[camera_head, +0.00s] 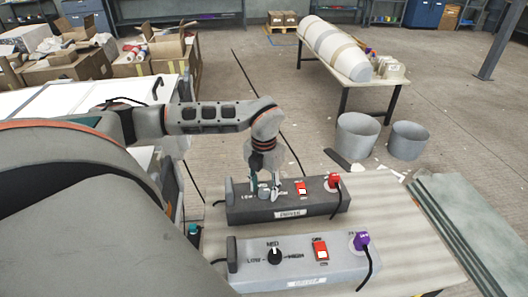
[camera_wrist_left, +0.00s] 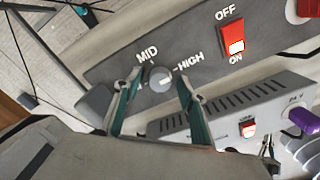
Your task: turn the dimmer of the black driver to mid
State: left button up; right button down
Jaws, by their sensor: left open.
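The black driver (camera_head: 312,206) lies across the table, and its dark face fills the upper part of the left wrist view (camera_wrist_left: 195,58). Its dimmer (camera_wrist_left: 160,79) is a round grey knob with MID and HIGH printed around it. I cannot tell which way its pointer faces. My left gripper (camera_head: 264,188) reaches down to the dimmer and partly hides it in the head view. In the left wrist view its open teal fingers (camera_wrist_left: 157,83) stand on either side of the knob. I cannot tell whether they touch it. My right gripper is not in view.
The black driver has a red switch (camera_head: 301,188) and a red plug (camera_head: 334,180). A grey driver (camera_head: 345,266) with its own dimmer (camera_head: 274,256), red switch and purple plug (camera_head: 361,240) lies in front. Two grey buckets (camera_head: 357,137) stand on the floor beyond the table.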

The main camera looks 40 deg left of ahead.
pick_arm(q)
jog(key=c, duration=1.1)
jog(key=shift+n, duration=0.4)
jog(key=shift+r+n+p, duration=0.1)
jog(key=shift+n+p, duration=0.55)
jog(key=shift+n, duration=0.25)
jog(key=n+p, duration=0.1)
jog(key=n, duration=0.4)
jog(key=shift+p, duration=0.4)
jog(key=n, duration=0.4)
jog(key=shift+p, duration=0.4)
jog(key=n, duration=0.4)
jog(key=shift+p, duration=0.3)
jog(key=shift+d+n, duration=0.1)
jog(key=shift+n, duration=0.9)
